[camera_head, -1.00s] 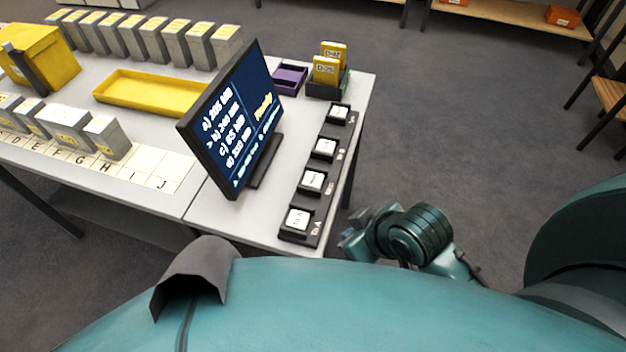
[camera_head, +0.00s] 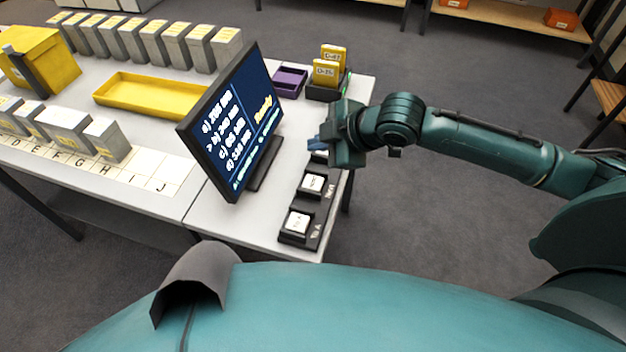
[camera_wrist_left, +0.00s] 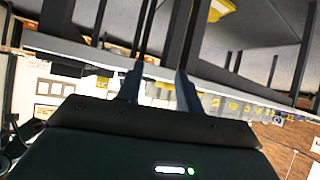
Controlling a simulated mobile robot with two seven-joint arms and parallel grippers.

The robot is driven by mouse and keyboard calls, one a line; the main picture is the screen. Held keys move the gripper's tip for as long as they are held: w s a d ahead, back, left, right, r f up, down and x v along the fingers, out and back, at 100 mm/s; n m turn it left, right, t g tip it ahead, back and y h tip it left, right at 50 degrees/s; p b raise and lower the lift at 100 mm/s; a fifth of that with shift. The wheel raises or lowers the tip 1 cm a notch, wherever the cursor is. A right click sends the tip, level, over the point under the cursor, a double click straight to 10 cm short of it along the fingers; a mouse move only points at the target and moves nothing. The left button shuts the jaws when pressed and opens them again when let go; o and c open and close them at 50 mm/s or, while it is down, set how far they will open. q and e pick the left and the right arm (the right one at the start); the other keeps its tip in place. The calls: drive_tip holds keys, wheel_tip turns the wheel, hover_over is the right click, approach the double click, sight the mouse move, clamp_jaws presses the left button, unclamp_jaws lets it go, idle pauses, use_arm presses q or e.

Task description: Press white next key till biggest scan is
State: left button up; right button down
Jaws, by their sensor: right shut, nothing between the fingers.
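The black monitor (camera_head: 236,125) stands tilted in view. It lists four lines, a) to d), with MB sizes; a ">" mark stands by line b), and yellow "Ready" shows at the right. The sizes are too blurred to read surely. A black key strip (camera_head: 316,228) lies right of it. Two white keys show, one nearest (camera_head: 298,222) and one behind it (camera_head: 313,184); the farther keys are hidden by my right gripper (camera_head: 316,144). That gripper is shut and empty over the strip's far half; contact cannot be told. My left gripper (camera_wrist_left: 160,88) is open and empty in the left wrist view.
Yellow-labelled cards (camera_head: 326,72) stand in a black holder behind the strip, beside a purple tray (camera_head: 289,81). A yellow tray (camera_head: 150,93), grey boxes (camera_head: 66,129) and a lettered strip (camera_head: 160,176) lie left of the monitor. Floor right of the table is free.

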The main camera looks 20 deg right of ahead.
sight(318, 184)
use_arm(q)
drive_tip(key=shift+f, duration=0.1)
